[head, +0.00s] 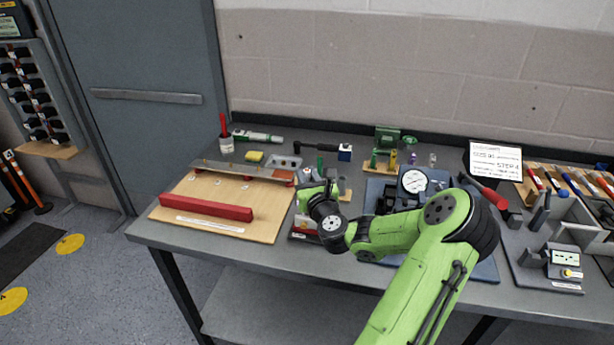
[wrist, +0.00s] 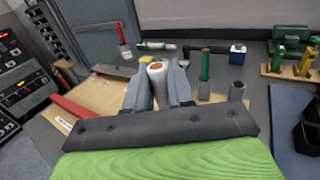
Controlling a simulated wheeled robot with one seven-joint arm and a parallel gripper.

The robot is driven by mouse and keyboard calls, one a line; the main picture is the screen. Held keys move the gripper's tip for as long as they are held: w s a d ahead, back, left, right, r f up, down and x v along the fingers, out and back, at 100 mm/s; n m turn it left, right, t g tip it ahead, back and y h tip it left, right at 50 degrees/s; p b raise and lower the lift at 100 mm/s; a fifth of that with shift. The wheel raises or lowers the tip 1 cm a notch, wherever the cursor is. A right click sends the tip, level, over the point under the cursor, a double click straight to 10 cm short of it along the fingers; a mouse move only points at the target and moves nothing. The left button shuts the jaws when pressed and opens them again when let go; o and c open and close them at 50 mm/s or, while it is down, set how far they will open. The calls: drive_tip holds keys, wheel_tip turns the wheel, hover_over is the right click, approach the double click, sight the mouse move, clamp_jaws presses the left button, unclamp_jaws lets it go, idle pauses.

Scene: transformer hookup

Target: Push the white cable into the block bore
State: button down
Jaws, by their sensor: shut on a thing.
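My gripper (wrist: 159,84) is shut on the white cable (wrist: 157,72), a pale cylinder with a copper-coloured core at its end, which stands up between the fingers in the wrist view. In the head view my gripper (head: 318,196) is over the bench, by the right edge of the wooden board; the cable cannot be made out clearly there. A grey block with dark holes (head: 283,162) sits behind the board; I cannot tell if it is the one with the bore. The cable's lower end is hidden by the fingers.
A green cable piece (wrist: 205,66) and a grey cylinder (wrist: 237,91) stand upright right of my gripper. A red bar (head: 205,208) lies on the wooden board (head: 268,220). A dial gauge (head: 413,182) and a peg stand (head: 381,165) are to the right.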

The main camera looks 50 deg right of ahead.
drive_tip(key=shift+f+b, duration=1.5)
drive_tip(key=shift+f, duration=0.4)
idle(0.4)
drive_tip(key=c, duration=0.9)
unclamp_jaws()
drive_tip(key=shift+r, duration=0.1)
wheel_tip(320, 180, up, 5)
drive_tip(key=p, duration=0.5)
drive_tip(key=shift+p, duration=0.4)
drive_tip(key=shift+s, duration=0.1)
